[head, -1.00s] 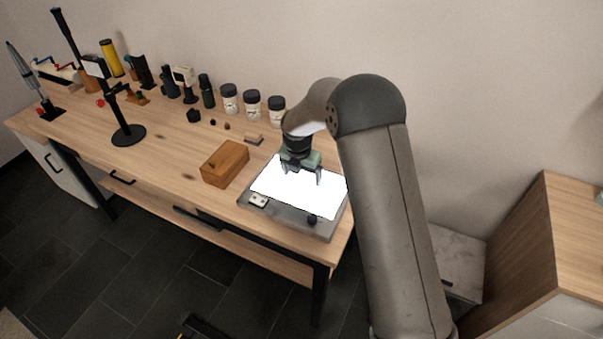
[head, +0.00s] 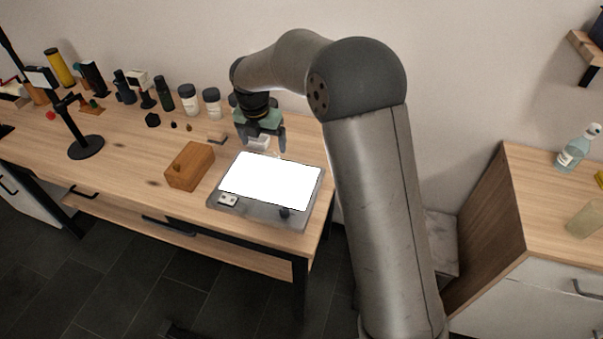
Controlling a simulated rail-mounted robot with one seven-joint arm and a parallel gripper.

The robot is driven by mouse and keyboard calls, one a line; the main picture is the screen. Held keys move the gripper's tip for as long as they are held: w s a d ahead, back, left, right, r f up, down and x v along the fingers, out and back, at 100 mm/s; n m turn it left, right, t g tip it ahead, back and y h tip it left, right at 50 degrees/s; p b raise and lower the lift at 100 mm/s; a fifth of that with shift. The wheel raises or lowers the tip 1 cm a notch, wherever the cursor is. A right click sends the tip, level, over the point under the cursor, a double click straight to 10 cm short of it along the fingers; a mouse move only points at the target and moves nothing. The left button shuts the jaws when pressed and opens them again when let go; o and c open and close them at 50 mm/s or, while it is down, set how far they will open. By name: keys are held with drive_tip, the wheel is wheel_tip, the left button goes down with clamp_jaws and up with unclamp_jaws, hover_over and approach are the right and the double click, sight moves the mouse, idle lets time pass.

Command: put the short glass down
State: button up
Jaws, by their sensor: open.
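My gripper (head: 263,144) is open and points down just behind the glowing white panel (head: 270,182) on the workbench. A small pale, whitish object (head: 258,143) shows between its fingers. It could be the short glass, but it is too small and too covered to be sure. I cannot tell whether the fingers touch it or whether it rests on the bench. A separate translucent, yellowish tumbler (head: 585,220) stands on the wooden cabinet at the far right.
A wooden box (head: 189,166) sits left of the panel, with a small block (head: 217,138) behind it. White jars with dark lids (head: 188,100) line the back. A black stand (head: 86,147) is farther left. A clear bottle (head: 578,148) stands on the right cabinet.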

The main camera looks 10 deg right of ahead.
drive_tip(key=s+d+r+m, duration=0.3)
drive_tip(key=s+d+m, duration=0.3)
drive_tip(key=s+m, duration=0.15)
drive_tip(key=s+d+r+m, duration=0.3)
drive_tip(key=s+d+m, duration=0.3)
drive_tip(key=s+m, duration=0.15)
drive_tip(key=s+d+f+m, duration=0.1)
drive_tip(key=s+d+m, duration=0.2)
drive_tip(key=s+m, duration=0.5)
drive_tip(key=s+d+f+m+g, duration=0.1)
drive_tip(key=s+d+m, duration=0.2)
drive_tip(key=s+m, duration=0.5)
drive_tip(key=s, duration=0.3)
drive_tip(key=shift+y, duration=0.4)
